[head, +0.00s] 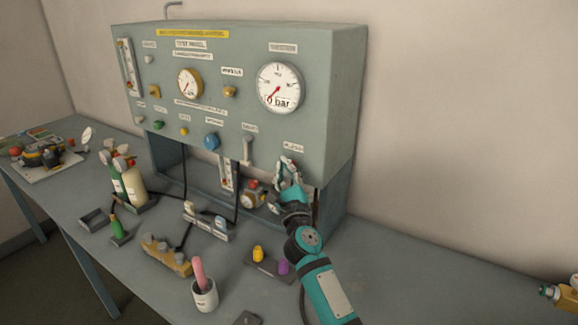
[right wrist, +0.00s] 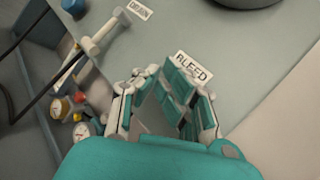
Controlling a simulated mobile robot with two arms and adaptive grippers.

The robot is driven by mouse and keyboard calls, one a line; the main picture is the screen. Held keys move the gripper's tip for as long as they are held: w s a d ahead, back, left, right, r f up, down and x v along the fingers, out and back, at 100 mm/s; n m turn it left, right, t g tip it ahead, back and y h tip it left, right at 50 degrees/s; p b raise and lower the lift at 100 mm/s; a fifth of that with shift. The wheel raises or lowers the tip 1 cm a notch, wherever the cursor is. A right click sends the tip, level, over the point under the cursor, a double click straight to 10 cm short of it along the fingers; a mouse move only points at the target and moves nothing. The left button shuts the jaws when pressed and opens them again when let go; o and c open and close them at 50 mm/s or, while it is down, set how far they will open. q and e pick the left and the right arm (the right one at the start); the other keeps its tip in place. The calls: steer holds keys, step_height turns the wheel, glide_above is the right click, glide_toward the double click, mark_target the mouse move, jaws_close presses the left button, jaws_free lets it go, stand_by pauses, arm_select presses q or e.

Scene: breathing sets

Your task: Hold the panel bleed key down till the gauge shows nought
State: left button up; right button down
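The test panel (head: 225,100) is a grey-green box. Its large gauge (head: 279,88) at the upper right has a white face with a red needle at lower left and reads "0 bar". The BLEED label (head: 293,148) is at the panel's lower right; it also shows in the right wrist view (right wrist: 194,66). My right gripper (head: 288,163) is just below that label, its fingertips at the panel face. In the right wrist view its fingers (right wrist: 158,78) lean together, with a gap lower down. The bleed key is hidden behind them, so contact is unclear. My left gripper is out of view.
The small gauge (head: 189,84), blue knob (head: 211,141) and drain lever (head: 248,149) are left of my right gripper. Bottles (head: 134,186), a cup with a pink item (head: 204,293) and a yellow manifold (head: 166,256) stand on the bench. The bench's right is mostly clear.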

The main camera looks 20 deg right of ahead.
steer(key=shift+s+a, duration=0.4)
steer(key=shift+a, duration=0.1)
steer(key=s+a, duration=0.1)
steer(key=a, duration=0.1)
steer(key=s+a+p, duration=0.1)
steer(key=s+a, duration=0.1)
stand_by(0.4)
steer(key=shift+f, duration=0.15)
